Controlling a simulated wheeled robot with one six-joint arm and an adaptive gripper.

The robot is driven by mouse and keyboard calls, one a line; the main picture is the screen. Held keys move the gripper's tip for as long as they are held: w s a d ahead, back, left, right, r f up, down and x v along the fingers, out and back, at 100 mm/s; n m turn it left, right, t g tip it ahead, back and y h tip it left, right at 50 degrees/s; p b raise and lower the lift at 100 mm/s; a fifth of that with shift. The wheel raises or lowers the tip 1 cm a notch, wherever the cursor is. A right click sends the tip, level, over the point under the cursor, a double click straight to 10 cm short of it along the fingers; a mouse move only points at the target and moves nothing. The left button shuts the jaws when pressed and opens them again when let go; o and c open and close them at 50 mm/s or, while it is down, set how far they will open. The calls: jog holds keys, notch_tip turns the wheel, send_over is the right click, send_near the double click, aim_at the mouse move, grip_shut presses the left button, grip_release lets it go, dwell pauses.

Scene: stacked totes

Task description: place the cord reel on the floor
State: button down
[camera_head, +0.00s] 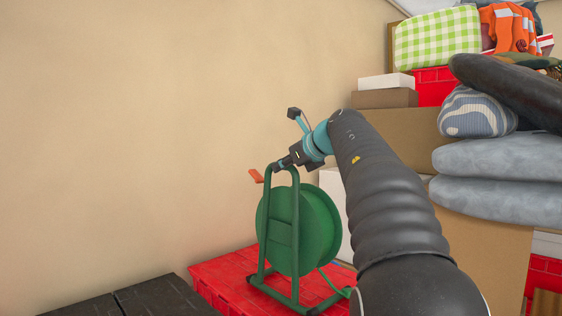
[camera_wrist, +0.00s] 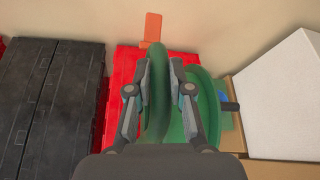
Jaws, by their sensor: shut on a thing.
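The green cord reel (camera_head: 300,229) stands upright in its tubular frame on or just above a red tote lid (camera_head: 217,276) in the head view; I cannot tell whether its feet touch the lid. It has an orange handle (camera_head: 256,176) on its left side. My gripper (camera_head: 279,167) is at the top bar of the reel's frame. In the wrist view my gripper (camera_wrist: 160,75) is shut on the green frame bar of the cord reel (camera_wrist: 158,120), with one finger on each side. The floor is not in view.
Black tote lids (camera_head: 150,297) lie left of the red one. A white box (camera_wrist: 282,100) and cardboard boxes (camera_head: 398,138) stand to the right. Grey cushions (camera_head: 490,160) and a dark round item (camera_head: 510,88) are piled at right. A beige wall (camera_head: 120,130) closes the back.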

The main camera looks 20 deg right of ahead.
jog(key=c, duration=1.1)
grip_release()
jog(key=shift+w+d+f, duration=0.2)
jog(key=shift+f, duration=0.4)
jog(key=shift+o, duration=0.2)
jog(key=shift+a+r, duration=0.2)
jog(key=shift+r, duration=0.05)
jog(key=shift+s+r, duration=0.15)
jog(key=shift+s, duration=0.1)
jog(key=v, duration=1.1)
jog(key=shift+s+d+r+p, duration=0.15)
jog(key=shift+s+p, duration=0.15)
jog(key=shift+p, duration=0.05)
